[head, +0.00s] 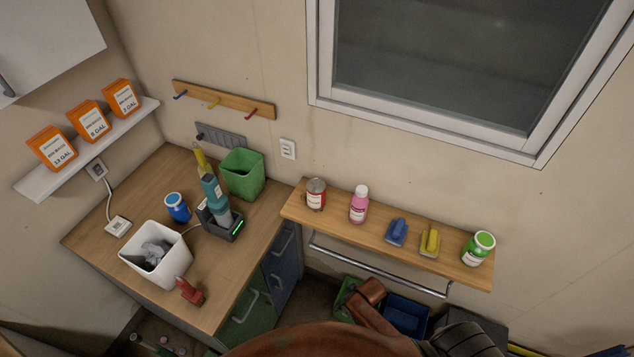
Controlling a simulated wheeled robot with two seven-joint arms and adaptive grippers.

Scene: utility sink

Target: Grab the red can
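The red can (316,195) stands upright at the left end of the wooden wall shelf (385,243). It has a greyish top and a red and white label. A pink bottle (359,204) with a white cap stands just right of it, a small gap apart. Nothing of mine touches the can. Reddish-brown and black parts of my own body show along the bottom edge. I make out no fingertips of either gripper.
Blue (397,232) and yellow (430,242) brushes and a green-lidded jar (479,248) share the shelf. A metal rail (375,266) runs below it. Left of it, the counter (240,262) holds a green bin (243,174), a white bin (168,272) and a docked tool (215,197).

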